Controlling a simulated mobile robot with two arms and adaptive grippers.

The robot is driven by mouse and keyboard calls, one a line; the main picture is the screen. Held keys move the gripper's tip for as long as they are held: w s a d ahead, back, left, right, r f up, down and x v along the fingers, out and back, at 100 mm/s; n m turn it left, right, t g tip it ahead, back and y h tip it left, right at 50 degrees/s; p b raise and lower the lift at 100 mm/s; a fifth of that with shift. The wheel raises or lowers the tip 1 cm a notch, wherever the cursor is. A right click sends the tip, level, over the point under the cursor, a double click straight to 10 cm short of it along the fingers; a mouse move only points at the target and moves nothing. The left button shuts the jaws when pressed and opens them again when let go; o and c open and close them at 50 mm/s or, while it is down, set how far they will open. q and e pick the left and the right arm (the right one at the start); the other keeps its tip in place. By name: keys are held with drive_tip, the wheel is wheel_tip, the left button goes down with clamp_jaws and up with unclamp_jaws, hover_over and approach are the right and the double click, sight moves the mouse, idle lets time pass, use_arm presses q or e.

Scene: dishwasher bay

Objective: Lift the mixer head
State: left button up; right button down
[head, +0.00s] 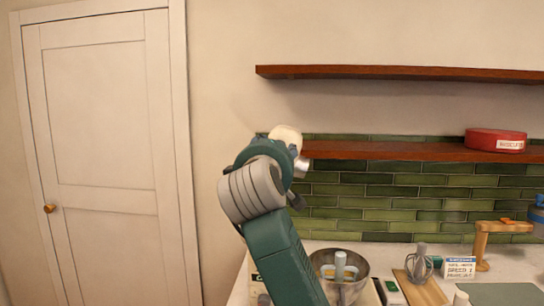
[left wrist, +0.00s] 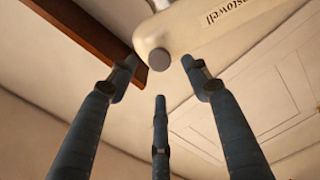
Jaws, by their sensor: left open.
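The cream mixer head (head: 287,135) shows in the head view just above and behind my left wrist, high over the counter, and looks tilted up. Most of it is hidden by my arm. In the left wrist view the mixer head (left wrist: 205,28) has dark lettering and a round grey hub (left wrist: 158,60). My left gripper (left wrist: 159,76) has its fingers spread below and around the hub, with nothing held between them. Whether a fingertip touches the head cannot be told. A steel bowl (head: 355,268) with a grey beater (head: 340,268) stands below on the counter.
A whisk (head: 420,262) on a wooden board (head: 424,291), a small labelled card (head: 459,267) and a wooden stand (head: 483,243) are on the counter at right. Two wooden shelves (head: 400,73) run along the wall; the lower one holds a red tin (head: 495,140). A door (head: 100,150) is at left.

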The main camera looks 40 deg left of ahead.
use_arm(q)
drive_tip(key=shift+v, duration=2.25)
